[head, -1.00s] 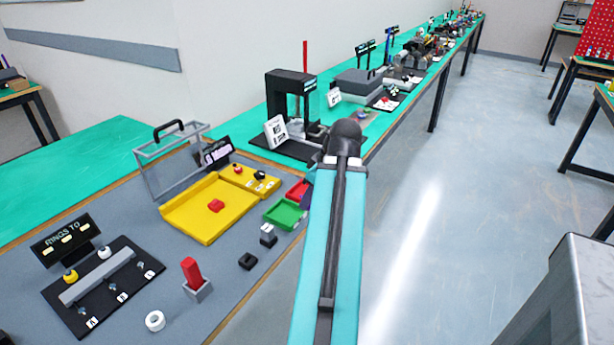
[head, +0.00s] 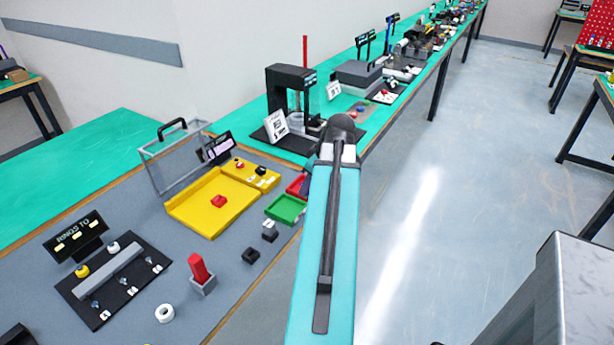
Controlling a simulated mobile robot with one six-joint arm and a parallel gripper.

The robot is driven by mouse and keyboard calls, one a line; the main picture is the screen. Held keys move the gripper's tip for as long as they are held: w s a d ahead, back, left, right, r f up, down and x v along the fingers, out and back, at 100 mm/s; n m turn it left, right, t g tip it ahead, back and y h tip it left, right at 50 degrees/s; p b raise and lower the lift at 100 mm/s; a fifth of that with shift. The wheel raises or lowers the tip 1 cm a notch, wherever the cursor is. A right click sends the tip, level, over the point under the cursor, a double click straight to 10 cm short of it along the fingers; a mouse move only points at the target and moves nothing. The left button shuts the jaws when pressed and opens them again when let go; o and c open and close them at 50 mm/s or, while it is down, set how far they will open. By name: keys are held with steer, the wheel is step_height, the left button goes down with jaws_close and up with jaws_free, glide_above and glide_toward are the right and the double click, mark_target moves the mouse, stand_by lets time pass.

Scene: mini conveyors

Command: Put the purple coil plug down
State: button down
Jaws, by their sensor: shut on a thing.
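The purple coil plug does not show clearly anywhere in the head view. My gripper does not show either. My teal arm link crosses the middle of the view and hides what is behind it, including part of the bench edge. Beside the arm, the near bench carries a yellow tray (head: 183,212) with a red piece (head: 219,201) in it, a green tray (head: 286,209) and a red tray (head: 297,186) partly behind the arm.
A black ring board (head: 87,304), a red block in a grey holder (head: 202,284), a white ring (head: 164,313) and small black blocks (head: 250,255) stand on the near bench. A clear-walled frame (head: 160,165) rises behind the yellow tray. A black press-like stand (head: 275,92) is farther back.

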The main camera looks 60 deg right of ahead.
steer(key=w+d, duration=0.1)
steer(key=d, duration=0.1)
steer(key=w+d+p, duration=0.1)
steer(key=w+d, duration=0.1)
steer(key=d, duration=0.1)
steer(key=w+d, duration=0.2)
steer(key=shift+d+f+p, duration=0.35)
steer(key=shift+f, duration=0.05)
steer(key=shift+f, duration=0.15)
steer(key=shift+f+p, duration=0.55)
steer(key=shift+f, duration=1.1)
steer(key=shift+f, duration=0.2)
steer(key=c, duration=1.5)
jaws_free()
steer(key=shift+r, duration=0.1)
steer(key=shift+r, duration=0.2)
steer(key=shift+b+v, duration=0.9)
steer(key=shift+v, duration=5)
